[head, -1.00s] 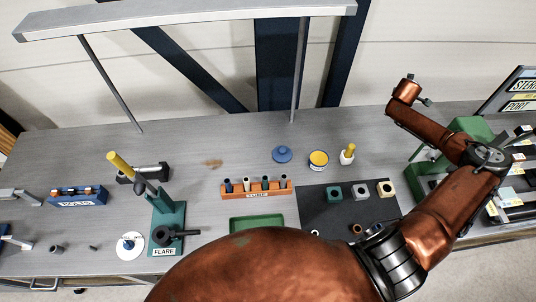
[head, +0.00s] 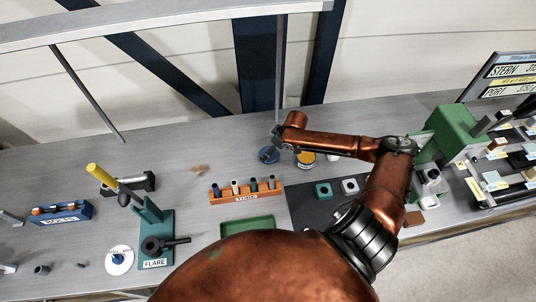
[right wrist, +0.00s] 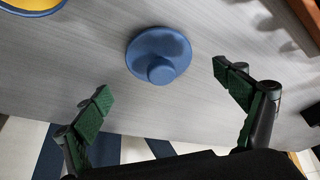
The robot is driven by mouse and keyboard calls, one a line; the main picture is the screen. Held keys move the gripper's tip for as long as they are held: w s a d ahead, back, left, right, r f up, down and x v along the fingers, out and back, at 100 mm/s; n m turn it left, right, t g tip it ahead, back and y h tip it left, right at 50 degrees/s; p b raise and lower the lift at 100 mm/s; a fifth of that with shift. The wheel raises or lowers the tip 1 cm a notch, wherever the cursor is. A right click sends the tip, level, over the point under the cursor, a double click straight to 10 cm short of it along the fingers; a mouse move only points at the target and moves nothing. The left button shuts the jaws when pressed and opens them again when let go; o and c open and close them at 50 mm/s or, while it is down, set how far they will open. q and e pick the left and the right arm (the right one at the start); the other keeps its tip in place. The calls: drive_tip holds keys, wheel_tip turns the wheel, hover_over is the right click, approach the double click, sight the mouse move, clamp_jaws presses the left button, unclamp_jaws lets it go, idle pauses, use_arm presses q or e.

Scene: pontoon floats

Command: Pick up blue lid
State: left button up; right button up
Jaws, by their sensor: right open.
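The blue lid (head: 268,156) lies flat on the grey bench, its round knob up, and is partly hidden by my right arm in the head view. In the right wrist view the whole blue lid (right wrist: 158,55) shows ahead of and between the fingers. My right gripper (right wrist: 162,84) is open and empty, with a green-padded finger on each side, apart from the lid. In the head view its end (head: 281,134) is over the bench just behind the lid. My left gripper is not in view.
A yellow-topped tin (head: 306,159) stands just right of the lid. An orange rack (head: 246,195) with several small pegs, a green tray (head: 247,226) and a dark mat (head: 305,207) with blocks lie nearer. A green machine (head: 446,132) stands right. Bench left of the lid is mostly clear.

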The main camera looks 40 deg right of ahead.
drive_tip(key=x, duration=0.4)
drive_tip(key=shift+w+a+f, duration=0.1)
drive_tip(key=shift+f, duration=0.1)
drive_tip(key=c, duration=1.2)
drive_tip(key=shift+r, duration=0.1)
